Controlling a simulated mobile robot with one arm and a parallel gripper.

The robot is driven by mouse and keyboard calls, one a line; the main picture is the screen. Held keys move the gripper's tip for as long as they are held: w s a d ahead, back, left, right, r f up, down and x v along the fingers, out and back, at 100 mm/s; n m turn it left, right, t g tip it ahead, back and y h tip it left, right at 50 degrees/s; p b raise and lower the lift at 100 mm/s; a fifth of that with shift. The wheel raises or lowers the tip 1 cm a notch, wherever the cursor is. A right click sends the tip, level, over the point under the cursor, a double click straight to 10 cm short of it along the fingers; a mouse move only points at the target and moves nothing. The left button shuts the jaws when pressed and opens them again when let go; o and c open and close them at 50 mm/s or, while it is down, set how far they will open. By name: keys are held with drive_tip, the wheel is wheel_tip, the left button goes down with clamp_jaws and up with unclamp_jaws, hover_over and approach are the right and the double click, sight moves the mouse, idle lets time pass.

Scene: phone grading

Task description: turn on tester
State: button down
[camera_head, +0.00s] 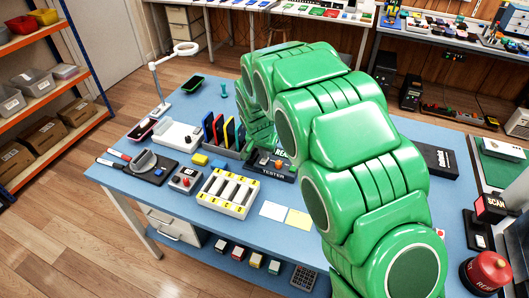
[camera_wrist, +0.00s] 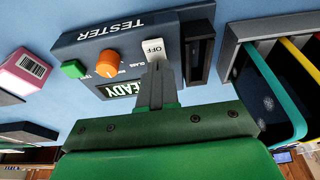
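The tester (camera_head: 271,174) is a dark box on the blue table, partly hidden by my green arm in the head view. In the wrist view the tester (camera_wrist: 80,48) shows a green button (camera_wrist: 74,69), an orange knob (camera_wrist: 108,61), a white switch (camera_wrist: 154,48) marked OFF, and a dark display (camera_wrist: 119,88) with green READY lettering, partly covered by my gripper. My gripper (camera_wrist: 159,68) has its narrow fingers together, with nothing seen between them. The fingertips are at the lower edge of the white switch; I cannot tell whether they touch it.
A rack (camera_head: 234,153) of coloured upright phones stands left of the tester, close to my gripper. A white slotted tray (camera_head: 228,193), a red-button box (camera_head: 185,180) and paper notes (camera_head: 298,219) lie nearby. A lamp (camera_head: 159,88) stands at the table's left.

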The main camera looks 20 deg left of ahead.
drive_tip(key=shift+s+d+f, duration=0.1)
drive_tip(key=shift+s+f, duration=0.2)
drive_tip(key=shift+f, duration=0.15)
drive_tip(key=shift+s+d+f, duration=0.1)
drive_tip(key=shift+s+f, duration=0.05)
drive_tip(key=shift+s, duration=0.75)
drive_tip(key=shift+r, duration=0.55)
drive_tip(key=v, duration=1.3)
drive_tip(key=shift+r, duration=0.3)
drive_tip(key=shift+w+r+t, duration=0.25)
drive_tip(key=shift+w+t, duration=0.15)
drive_tip(key=shift+w, duration=0.45)
drive_tip(key=shift+f, duration=0.1)
